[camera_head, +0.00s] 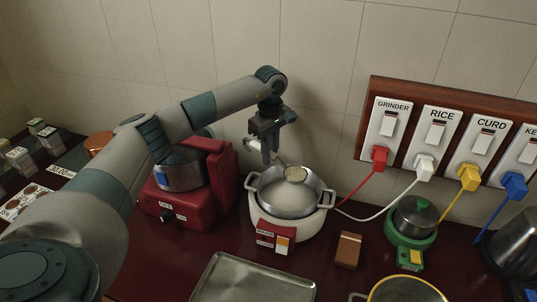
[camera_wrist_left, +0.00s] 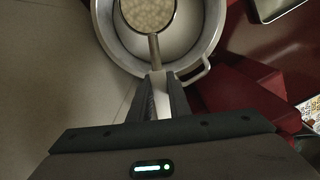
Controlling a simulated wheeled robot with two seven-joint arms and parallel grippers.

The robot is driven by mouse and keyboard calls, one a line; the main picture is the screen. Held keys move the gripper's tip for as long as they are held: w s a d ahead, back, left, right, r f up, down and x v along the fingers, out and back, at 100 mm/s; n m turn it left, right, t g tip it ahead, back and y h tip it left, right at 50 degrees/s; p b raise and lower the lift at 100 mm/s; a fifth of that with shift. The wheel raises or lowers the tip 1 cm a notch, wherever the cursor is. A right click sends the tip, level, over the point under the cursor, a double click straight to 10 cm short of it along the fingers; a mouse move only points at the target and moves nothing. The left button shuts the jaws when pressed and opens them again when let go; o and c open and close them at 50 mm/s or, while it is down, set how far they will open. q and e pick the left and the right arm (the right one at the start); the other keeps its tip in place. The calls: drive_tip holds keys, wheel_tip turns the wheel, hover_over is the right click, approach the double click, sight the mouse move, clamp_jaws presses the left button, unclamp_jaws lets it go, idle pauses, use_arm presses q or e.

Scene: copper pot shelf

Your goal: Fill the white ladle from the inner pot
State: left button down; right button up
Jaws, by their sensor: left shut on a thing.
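The ladle (camera_head: 296,174) has a round bowl filled with pale grains and a thin light handle. In the head view its bowl is over the back part of the silver inner pot (camera_head: 290,204), which sits in the white rice cooker (camera_head: 308,225). In the left wrist view the ladle bowl (camera_wrist_left: 147,14) and the pot (camera_wrist_left: 199,48) are at the top. My left gripper (camera_head: 269,160) is shut on the ladle handle (camera_wrist_left: 154,48), at the pot's back left. I cannot tell the bowl's height above the pot floor. My right gripper is not in view.
A red grinder (camera_head: 190,200) stands close on the left. A metal tray (camera_head: 252,281) is in front, a brown block (camera_head: 348,249) and a green appliance (camera_head: 410,225) to the right. The red cord (camera_head: 356,188) and white cord (camera_head: 378,217) run behind and right of the cooker.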

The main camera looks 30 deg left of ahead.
use_arm(q)
drive_tip(key=shift+s+a, duration=0.1)
drive_tip(key=shift+a, duration=0.05)
drive_tip(key=shift+s+a, duration=0.4)
drive_tip(key=shift+a, duration=0.2)
drive_tip(key=shift+s+a, duration=0.35)
drive_tip(key=shift+a, duration=0.25)
drive_tip(key=shift+w+d, duration=0.1)
drive_tip(key=shift+w+d+b, duration=0.2)
drive_tip(key=shift+w+d, duration=0.2)
drive_tip(key=shift+d, duration=0.25)
drive_tip(key=shift+w+d+b, duration=0.2)
drive_tip(key=shift+w+d, duration=0.15)
drive_tip(key=shift+d, duration=0.25)
drive_tip(key=shift+s+a, duration=0.1)
drive_tip(key=shift+s+a, duration=0.4)
drive_tip(key=shift+a, duration=0.25)
drive_tip(key=shift+s+a, duration=0.35)
drive_tip(key=shift+a, duration=0.25)
